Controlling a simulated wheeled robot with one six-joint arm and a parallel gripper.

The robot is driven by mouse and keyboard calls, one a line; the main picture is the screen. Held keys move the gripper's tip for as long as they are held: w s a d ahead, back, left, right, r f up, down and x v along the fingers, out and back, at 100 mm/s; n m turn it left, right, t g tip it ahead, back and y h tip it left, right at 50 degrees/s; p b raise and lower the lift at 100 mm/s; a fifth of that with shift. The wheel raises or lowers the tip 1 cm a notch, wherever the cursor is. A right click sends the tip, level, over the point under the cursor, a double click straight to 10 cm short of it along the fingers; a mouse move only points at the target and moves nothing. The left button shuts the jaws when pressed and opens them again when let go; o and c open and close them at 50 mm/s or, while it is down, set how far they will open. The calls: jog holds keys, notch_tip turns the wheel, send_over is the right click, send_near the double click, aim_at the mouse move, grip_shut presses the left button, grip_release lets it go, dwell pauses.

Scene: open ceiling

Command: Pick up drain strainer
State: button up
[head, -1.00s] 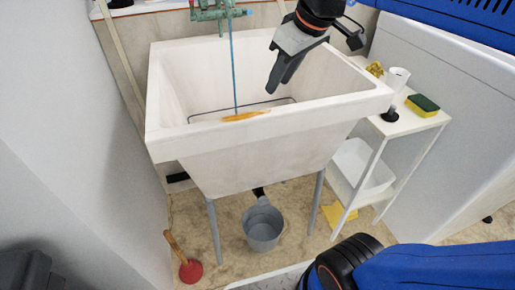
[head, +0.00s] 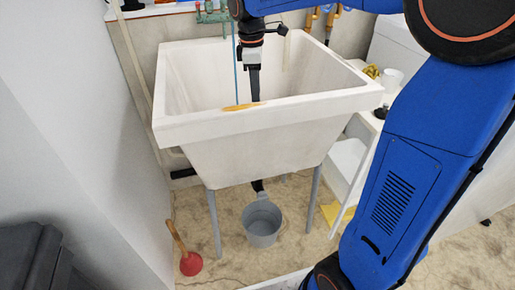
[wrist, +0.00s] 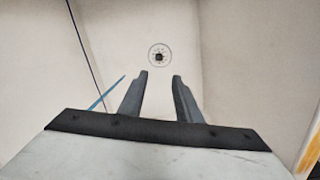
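The drain strainer (wrist: 159,54) is a small round grey disc with dark holes, at the bottom of the white utility sink (head: 255,125). In the head view the sink's front wall hides it. My gripper (head: 255,97) points down inside the sink. In the wrist view my gripper (wrist: 160,75) is open, its two dark fingers apart with nothing between them. The strainer lies just beyond the gap between the fingertips. The fingers look apart from it, but their exact height above it is unclear.
An orange object (head: 241,106) lies at the sink's front rim. A thin blue line (head: 235,65) hangs from the green tap (head: 213,14). A grey bucket (head: 262,224) and a red plunger (head: 190,262) are on the floor. A white shelf (head: 346,164) stands right of the sink.

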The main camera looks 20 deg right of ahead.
jog(key=shift+n+g, duration=0.3)
jog(key=shift+n, duration=0.4)
jog(key=f, duration=0.5)
jog(key=w+f, duration=0.1)
jog(key=f, duration=0.3)
jog(key=d+f, duration=0.1)
jog(key=f, duration=0.4)
jog(key=shift+w+f, duration=0.2)
jog(key=shift+f, duration=0.1)
jog(key=shift+s+f, duration=0.2)
jog(key=shift+f, duration=2.45)
grip_shut()
